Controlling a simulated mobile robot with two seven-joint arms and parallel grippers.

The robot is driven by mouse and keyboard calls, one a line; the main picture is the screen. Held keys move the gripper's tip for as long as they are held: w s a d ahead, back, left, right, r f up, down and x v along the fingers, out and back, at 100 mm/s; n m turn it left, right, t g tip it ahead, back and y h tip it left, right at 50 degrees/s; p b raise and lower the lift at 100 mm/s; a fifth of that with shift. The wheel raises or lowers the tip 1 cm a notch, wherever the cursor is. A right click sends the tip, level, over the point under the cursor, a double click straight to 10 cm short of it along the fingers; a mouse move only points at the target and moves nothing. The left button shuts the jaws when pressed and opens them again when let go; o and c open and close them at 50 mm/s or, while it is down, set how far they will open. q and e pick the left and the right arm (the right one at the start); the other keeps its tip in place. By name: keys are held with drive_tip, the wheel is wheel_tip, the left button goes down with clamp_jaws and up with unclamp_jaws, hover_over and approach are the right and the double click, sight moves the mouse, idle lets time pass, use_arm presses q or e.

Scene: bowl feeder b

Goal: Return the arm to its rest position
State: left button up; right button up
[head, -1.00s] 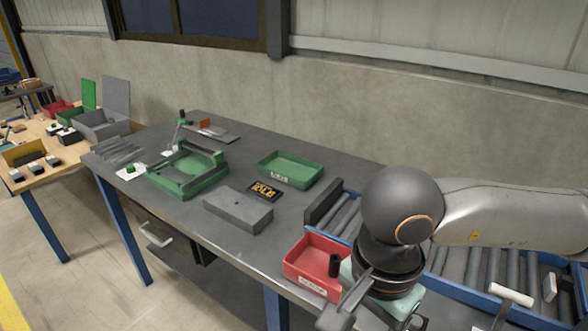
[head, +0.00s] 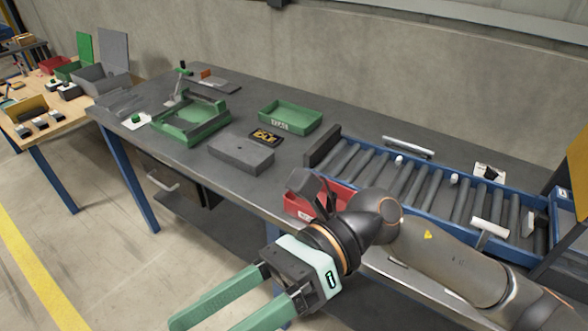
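My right arm comes in from the right and reaches over the front edge of the grey table (head: 215,175). Its gripper (head: 222,318) hangs in front of the table at the bottom of the head view, over the floor. Its two green fingers stand well apart, with nothing visible between them. The fingertips are close to the bottom edge of the picture. My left gripper is not in view.
A red bin (head: 293,207) stands at the table's front edge, partly hidden behind my arm. The roller conveyor (head: 408,183) lies behind the arm. A green tray (head: 290,117), grey block (head: 240,153) and green fixture (head: 190,122) stand on the table. Floor at left is clear.

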drive_tip(key=w+d+r+m+t+y, duration=0.1)
drive_tip(key=w+m+t+y, duration=0.5)
drive_tip(key=m, duration=0.4)
drive_tip(key=w+d+r+m+t+y, duration=0.2)
drive_tip(key=w+m+t+y, duration=0.3)
drive_tip(key=w+m+t, duration=0.4)
drive_tip(key=w+d+f+m+t+h+p, duration=0.1)
drive_tip(key=w+d+f+m+t+h, duration=0.35)
drive_tip(key=f+m+t+h, duration=0.55)
drive_tip(key=w+d+f+m+t+h, duration=0.3)
drive_tip(key=d+f+m+h, duration=0.2)
drive_tip(key=f+m, duration=0.65)
drive_tip(key=s+d+f+m+g+h, duration=0.2)
drive_tip(key=s+d+f+m, duration=0.2)
drive_tip(key=f, duration=0.3)
drive_tip(key=s+d+f+m+g+h, duration=0.3)
drive_tip(key=s+f, duration=0.3)
drive_tip(key=f, duration=0.2)
drive_tip(key=s+d+f+m+g+h, duration=0.2)
drive_tip(key=s+d+f+m, duration=0.3)
drive_tip(key=f, duration=0.3)
drive_tip(key=shift+s+f+m+g+h+p, duration=0.2)
drive_tip(key=shift+s+m+g+h+p, duration=0.25)
drive_tip(key=shift+g, duration=0.15)
drive_tip(key=shift+c, duration=0.3)
